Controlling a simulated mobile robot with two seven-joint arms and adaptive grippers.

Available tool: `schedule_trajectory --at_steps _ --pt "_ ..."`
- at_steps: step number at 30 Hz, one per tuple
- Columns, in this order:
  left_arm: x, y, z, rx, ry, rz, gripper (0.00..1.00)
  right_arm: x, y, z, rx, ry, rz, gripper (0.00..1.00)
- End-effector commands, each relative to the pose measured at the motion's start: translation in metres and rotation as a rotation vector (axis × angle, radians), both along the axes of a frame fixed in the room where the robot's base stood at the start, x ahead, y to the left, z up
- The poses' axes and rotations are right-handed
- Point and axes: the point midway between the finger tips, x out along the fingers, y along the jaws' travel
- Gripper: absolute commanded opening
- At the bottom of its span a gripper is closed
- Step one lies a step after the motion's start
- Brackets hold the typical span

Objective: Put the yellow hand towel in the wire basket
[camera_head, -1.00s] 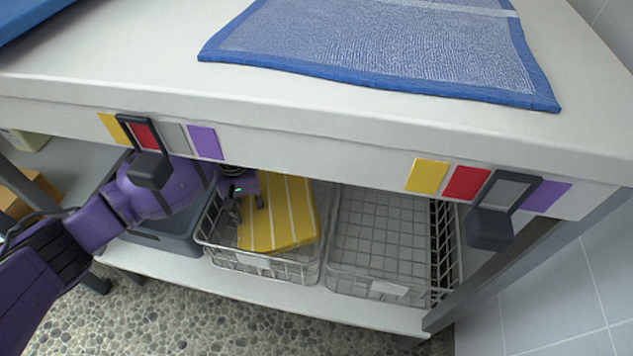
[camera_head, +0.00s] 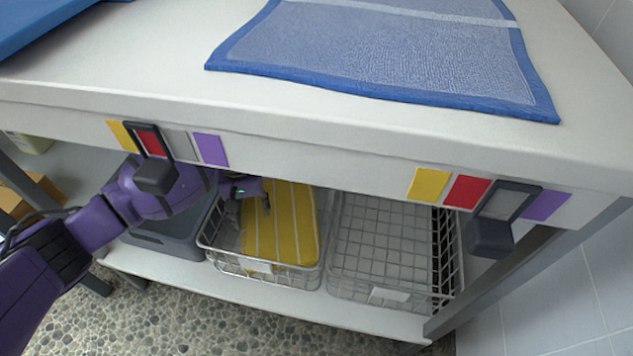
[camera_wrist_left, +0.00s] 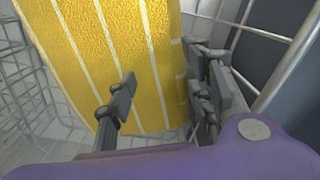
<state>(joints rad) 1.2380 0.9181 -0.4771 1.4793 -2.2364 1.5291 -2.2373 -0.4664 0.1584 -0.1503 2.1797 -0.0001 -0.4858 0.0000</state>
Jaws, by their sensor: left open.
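The yellow hand towel (camera_head: 284,222) with white stripes lies in the left of two wire baskets (camera_head: 268,269) on the lower shelf. It also shows in the left wrist view (camera_wrist_left: 100,45), filling the upper middle. My left gripper (camera_head: 253,203) reaches under the table top into that basket and is at the towel's left side. In the left wrist view its fingers (camera_wrist_left: 160,100) are apart, one in front of the towel and one by its edge. Nothing shows clamped between them. My right gripper is not in view.
A second wire basket (camera_head: 385,250) stands empty to the right. A grey bin (camera_head: 165,235) is left of the baskets. The table top edge (camera_head: 300,155) overhangs the shelf, with colour tags and dark sliders. A blue-bordered mat (camera_head: 390,50) lies on top.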

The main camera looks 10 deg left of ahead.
Motion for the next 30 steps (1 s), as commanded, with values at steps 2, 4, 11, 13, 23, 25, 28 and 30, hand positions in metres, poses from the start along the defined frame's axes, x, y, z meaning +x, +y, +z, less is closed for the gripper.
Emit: schedule_trajectory --at_steps 2,4,11,13,23,25,28,30 --pt "0.001 0.002 0.021 0.003 -0.006 0.0 0.48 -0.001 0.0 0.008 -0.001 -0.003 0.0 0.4" --pt "0.002 0.002 0.038 0.004 -0.007 -0.001 0.48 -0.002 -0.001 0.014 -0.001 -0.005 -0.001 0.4" --pt "0.002 0.002 0.086 0.003 -0.006 -0.001 0.48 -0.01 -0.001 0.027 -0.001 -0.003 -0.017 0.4" --pt "0.001 0.001 0.096 0.002 -0.005 -0.001 0.48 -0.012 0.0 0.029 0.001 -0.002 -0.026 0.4" --pt "0.0 0.001 0.112 0.001 -0.001 0.0 0.48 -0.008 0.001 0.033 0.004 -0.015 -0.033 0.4" --pt "0.0 0.001 0.112 0.001 -0.001 0.0 0.48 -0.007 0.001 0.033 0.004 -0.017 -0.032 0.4" --pt "0.0 0.001 0.111 0.001 -0.001 0.0 0.48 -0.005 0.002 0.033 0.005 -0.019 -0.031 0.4" --pt "0.0 0.001 0.111 0.001 -0.001 0.0 0.48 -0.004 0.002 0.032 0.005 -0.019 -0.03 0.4"
